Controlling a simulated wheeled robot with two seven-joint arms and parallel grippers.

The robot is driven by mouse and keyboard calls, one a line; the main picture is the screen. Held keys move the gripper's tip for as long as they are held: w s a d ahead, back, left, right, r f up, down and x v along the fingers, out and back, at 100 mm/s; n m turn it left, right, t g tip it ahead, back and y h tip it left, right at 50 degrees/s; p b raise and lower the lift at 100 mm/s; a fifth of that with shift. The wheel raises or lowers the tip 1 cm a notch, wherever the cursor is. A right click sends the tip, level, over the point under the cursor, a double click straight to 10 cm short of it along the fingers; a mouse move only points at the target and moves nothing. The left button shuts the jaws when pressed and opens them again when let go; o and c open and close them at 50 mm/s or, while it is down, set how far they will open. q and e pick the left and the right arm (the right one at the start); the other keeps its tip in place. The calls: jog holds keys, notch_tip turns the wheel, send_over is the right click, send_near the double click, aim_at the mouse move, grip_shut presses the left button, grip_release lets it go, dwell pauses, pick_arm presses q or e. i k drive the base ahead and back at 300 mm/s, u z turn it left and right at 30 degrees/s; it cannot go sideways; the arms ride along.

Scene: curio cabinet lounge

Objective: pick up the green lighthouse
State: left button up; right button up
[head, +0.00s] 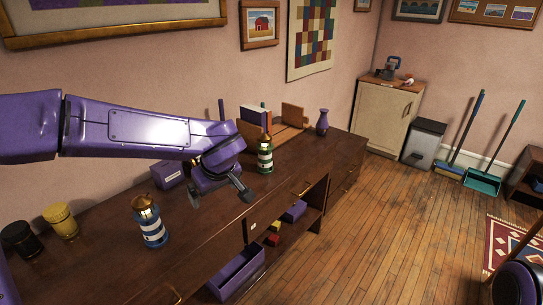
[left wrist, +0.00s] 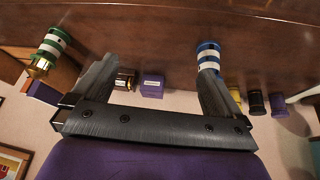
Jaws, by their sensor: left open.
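The green lighthouse (head: 265,157), banded green and white with a gold top, stands upright on the dark wooden cabinet (head: 110,262). In the left wrist view it shows at the upper left (left wrist: 53,45), outside the fingers. My left gripper (head: 220,198) is open and empty above the cabinet, to the left of and nearer than the green lighthouse, apart from it. Its two fingers spread wide in the left wrist view (left wrist: 155,68). A blue and white lighthouse (head: 151,228) stands nearer on the cabinet; in the left wrist view it shows beside the right finger (left wrist: 208,58).
A purple box (head: 168,174) stands behind my gripper. A yellow canister (head: 61,221) and a black canister (head: 20,239) stand at the left. A book rack (head: 290,118) and a purple vase (head: 322,122) stand beyond the green lighthouse.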

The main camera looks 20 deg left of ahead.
aim_at(265, 161)
jog(key=u, duration=0.05)
jog(key=i, duration=1.4)
